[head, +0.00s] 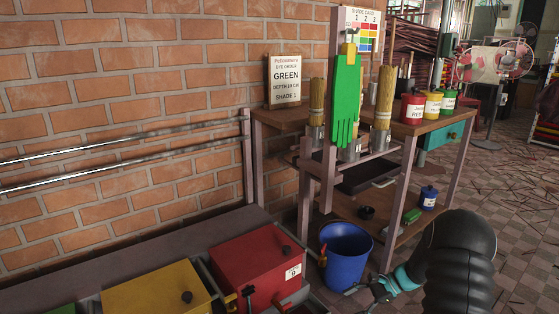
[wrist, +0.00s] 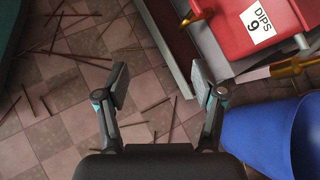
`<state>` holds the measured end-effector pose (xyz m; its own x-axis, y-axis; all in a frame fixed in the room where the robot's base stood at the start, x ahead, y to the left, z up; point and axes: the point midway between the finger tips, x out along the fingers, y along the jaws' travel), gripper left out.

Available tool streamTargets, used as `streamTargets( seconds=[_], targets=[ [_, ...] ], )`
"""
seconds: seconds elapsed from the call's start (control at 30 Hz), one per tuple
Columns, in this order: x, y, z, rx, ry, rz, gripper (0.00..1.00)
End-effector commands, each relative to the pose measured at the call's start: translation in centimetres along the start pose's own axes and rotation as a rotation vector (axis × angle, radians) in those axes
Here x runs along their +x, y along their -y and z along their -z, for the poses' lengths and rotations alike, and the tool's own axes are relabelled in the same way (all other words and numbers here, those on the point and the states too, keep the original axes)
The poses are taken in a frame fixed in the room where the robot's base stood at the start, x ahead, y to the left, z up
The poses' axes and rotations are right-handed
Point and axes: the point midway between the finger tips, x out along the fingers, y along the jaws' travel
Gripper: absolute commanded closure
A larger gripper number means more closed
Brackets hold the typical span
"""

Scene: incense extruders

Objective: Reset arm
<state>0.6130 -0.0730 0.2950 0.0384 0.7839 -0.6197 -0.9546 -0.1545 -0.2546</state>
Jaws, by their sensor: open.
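My gripper (wrist: 158,88) is open and empty in the wrist view, with its two fingers spread above the tiled floor. Its right finger is close to the edge of the bench that carries the red box, though I cannot tell whether they touch. In the head view my gripper (head: 382,288) shows at the bottom, low and beside the blue bucket (head: 346,256), partly hidden by my dark arm. The bucket also shows at the right of the wrist view (wrist: 270,135).
A red box (head: 262,262) and a yellow box (head: 158,292) stand on the bench at lower left. A wooden table (head: 405,128) holds a sign, incense bundles and paint pots (head: 413,107). A green glove (head: 345,95) hangs on a post. Sticks litter the floor at right.

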Motion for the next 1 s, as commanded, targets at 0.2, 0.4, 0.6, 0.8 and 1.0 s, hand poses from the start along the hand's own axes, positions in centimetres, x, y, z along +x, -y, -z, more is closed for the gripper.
streamTargets(
  seconds=[0.2,0.4,0.6,0.8,1.0],
  targets=[
    [-3.4,-3.0,-6.8,-0.230,-0.144,-0.169,0.31],
    [-6.3,-5.8,-12.3,-0.430,-0.261,-0.302,0.31],
    [-9.1,-8.5,-17.5,-0.621,-0.370,-0.416,0.31],
    [-11.7,-11.2,-22.3,-0.799,-0.479,-0.508,0.31],
    [-13.8,-13.8,-26.8,-0.959,-0.586,-0.579,0.31]
  ],
)
